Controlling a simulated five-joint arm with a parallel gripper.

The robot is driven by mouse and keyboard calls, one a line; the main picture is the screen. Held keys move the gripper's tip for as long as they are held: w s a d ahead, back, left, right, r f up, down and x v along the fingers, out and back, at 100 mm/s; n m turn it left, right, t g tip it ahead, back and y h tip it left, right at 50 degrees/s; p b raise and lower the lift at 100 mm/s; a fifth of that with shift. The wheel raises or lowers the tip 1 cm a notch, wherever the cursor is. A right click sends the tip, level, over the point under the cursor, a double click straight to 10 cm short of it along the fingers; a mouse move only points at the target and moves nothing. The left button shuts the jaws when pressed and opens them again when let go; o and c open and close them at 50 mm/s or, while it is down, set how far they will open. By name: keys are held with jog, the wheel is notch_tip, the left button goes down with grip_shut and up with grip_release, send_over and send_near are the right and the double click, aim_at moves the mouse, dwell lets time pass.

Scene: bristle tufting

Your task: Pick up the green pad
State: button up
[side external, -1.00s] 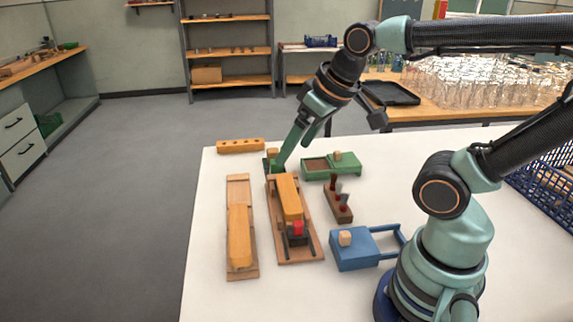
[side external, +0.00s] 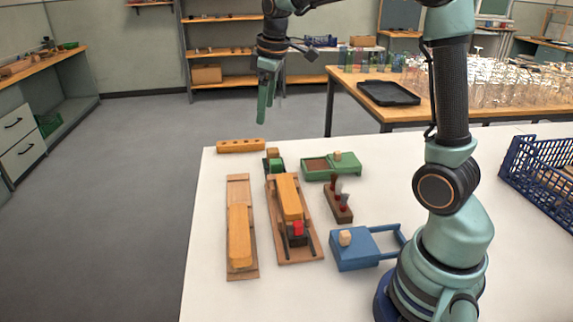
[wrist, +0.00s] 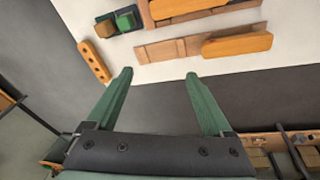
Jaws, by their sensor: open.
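The green pad (side external: 276,165) is a small green block on a dark holder (side external: 268,171) at the far end of the wooden board with the orange block. My gripper (side external: 264,108) is raised above and beyond the table's far edge, fingers pointing down. In the wrist view my gripper (wrist: 160,75) has its two green fingers wide apart with nothing between them. It is well clear of the pad.
An orange block with holes (side external: 240,146) lies near the far edge. Two wooden boards (side external: 240,190) (side external: 308,240) bear orange blocks. A green box (side external: 345,171), a dark rack with red-handled tools (side external: 338,207) and a blue box (side external: 358,258) stand to the right. The table's left strip is bare.

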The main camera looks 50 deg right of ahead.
jog(key=w+d+f+n+g, duration=0.1)
jog(key=w+d+f+n, duration=0.1)
jog(key=w+d+f, duration=0.35)
jog(key=n+g, duration=0.2)
send_near(276, 161)
jog(key=shift+y, duration=0.3)
jog(key=f, duration=1.1)
jog(key=shift+s+d+f, duration=0.15)
jog(key=shift+s+d, duration=0.05)
jog(key=shift+c, duration=0.3)
grip_shut()
notch_tip(276, 161, up, 20)
